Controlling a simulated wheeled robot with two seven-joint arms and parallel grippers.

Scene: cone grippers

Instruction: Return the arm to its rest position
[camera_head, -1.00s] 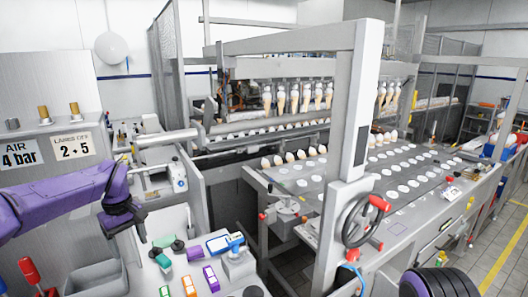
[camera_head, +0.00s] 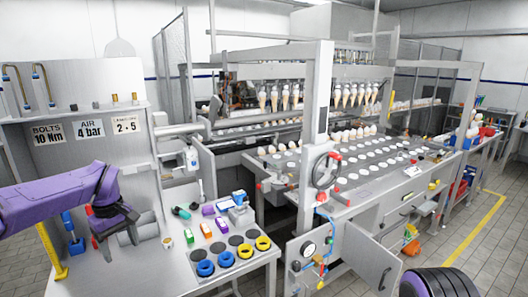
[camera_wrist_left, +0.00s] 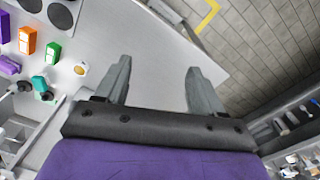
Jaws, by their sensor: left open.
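My left arm, purple, comes in from the left in the head view. Its left gripper (camera_head: 118,240) hangs at the left end of the white worktable, pointing down. In the left wrist view the two grey fingers of the gripper (camera_wrist_left: 157,76) stand wide apart with nothing between them. Beneath them are the bare light tabletop (camera_wrist_left: 150,45) and its edge over the tiled floor. My right gripper is not in view.
The worktable holds blue rings (camera_head: 205,268), yellow rings (camera_head: 262,243), and green, orange and purple blocks. A grey panel (camera_head: 90,90) with labels stands behind my left arm. The cone machine (camera_head: 320,100) fills the middle. Open tiled floor (camera_head: 480,240) lies right.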

